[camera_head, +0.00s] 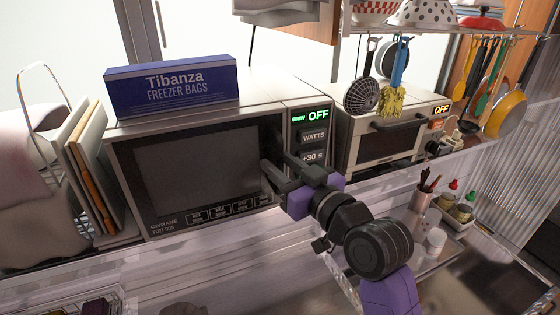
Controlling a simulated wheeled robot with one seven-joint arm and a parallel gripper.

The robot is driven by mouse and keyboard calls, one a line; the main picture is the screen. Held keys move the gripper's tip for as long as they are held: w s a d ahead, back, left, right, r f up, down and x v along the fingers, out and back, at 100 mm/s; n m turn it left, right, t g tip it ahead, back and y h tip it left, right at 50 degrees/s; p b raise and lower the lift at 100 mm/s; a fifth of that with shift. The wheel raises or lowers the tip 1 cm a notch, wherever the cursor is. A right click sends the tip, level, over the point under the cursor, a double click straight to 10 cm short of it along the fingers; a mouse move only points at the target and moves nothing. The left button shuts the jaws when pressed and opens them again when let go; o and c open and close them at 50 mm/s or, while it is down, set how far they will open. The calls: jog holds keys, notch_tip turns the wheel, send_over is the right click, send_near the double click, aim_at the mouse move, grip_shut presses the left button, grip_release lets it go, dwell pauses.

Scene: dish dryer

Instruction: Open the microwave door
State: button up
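The microwave (275,92) is a silver box with a dark front, left of centre. Its door (190,165) has a dark window and looks closed, flush with the front. A control panel with a green "OFF" display (311,130) is to the right of the door. My gripper (277,164) is at the door's right edge, just left of and below the panel. Its two fingers look spread apart. The fingers and wrist cover this edge, so I cannot tell whether a handle is between them or whether they touch the door.
A blue freezer bags box (172,86) lies on top of the microwave. Boards (90,165) stand close on its left. A toaster oven (392,135) stands to the right. Utensils hang from the shelf above. A utensil cup (421,200) and bottles stand at lower right.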

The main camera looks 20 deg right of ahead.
jog(key=shift+w, duration=0.15)
grip_shut()
dwell(1.4)
